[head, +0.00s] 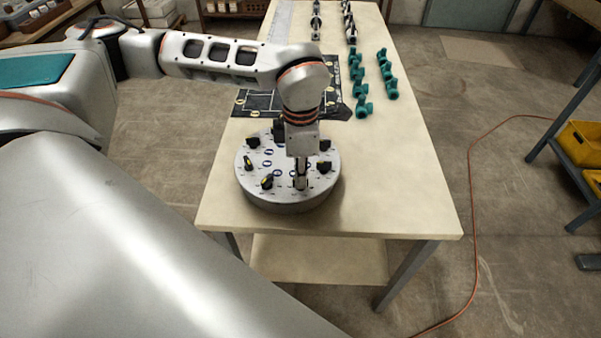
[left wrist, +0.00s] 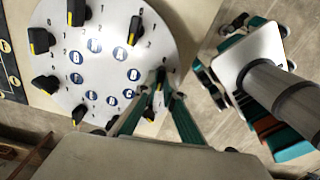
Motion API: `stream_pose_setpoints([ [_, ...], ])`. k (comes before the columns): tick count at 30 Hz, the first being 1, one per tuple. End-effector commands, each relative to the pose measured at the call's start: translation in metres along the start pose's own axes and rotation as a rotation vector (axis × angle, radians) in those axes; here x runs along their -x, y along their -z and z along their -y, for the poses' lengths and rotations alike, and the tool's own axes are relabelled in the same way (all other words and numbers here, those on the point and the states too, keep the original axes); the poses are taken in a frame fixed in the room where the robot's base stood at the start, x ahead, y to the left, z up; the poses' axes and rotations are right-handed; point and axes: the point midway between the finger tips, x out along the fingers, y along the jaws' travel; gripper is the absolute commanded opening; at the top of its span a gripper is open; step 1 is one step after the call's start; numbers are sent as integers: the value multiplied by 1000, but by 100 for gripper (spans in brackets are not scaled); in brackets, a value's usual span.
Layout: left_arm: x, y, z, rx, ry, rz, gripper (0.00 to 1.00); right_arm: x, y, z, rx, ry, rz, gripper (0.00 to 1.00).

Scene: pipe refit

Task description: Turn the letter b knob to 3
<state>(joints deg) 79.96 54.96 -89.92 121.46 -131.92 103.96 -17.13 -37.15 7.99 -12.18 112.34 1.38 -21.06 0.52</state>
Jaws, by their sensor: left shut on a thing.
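A round grey dial plate (head: 288,200) lies on the near end of the table, with several black knobs around its rim and blue round labels inside them. It also fills the upper left of the left wrist view (left wrist: 112,30). My left gripper (head: 301,182) points down at the near rim, shut on a knob. In the left wrist view the fingers (left wrist: 161,85) close around this dark knob (left wrist: 160,74), whose pointer is mostly hidden. My right gripper is not in view.
Neighbouring knobs stand close on both sides, one at the right (head: 324,167) and one with a yellow mark (head: 267,181). Behind the plate lie a black mat (head: 258,103) and several teal pipe pieces (head: 362,107). The table's near right surface (head: 400,205) is clear.

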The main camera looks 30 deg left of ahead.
Motion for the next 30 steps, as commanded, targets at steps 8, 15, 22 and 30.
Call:
stream_pose_setpoints([
  [8, 2, -1, -1, -108, -4, 3, 0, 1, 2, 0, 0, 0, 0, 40],
  [15, 2, -1, -2, -139, -4, 4, 0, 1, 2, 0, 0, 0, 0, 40],
  [22, 2, -1, -2, -141, -5, 4, 0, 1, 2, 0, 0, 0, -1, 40],
  [30, 2, -1, -1, -140, -4, 3, 25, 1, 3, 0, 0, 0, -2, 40],
])
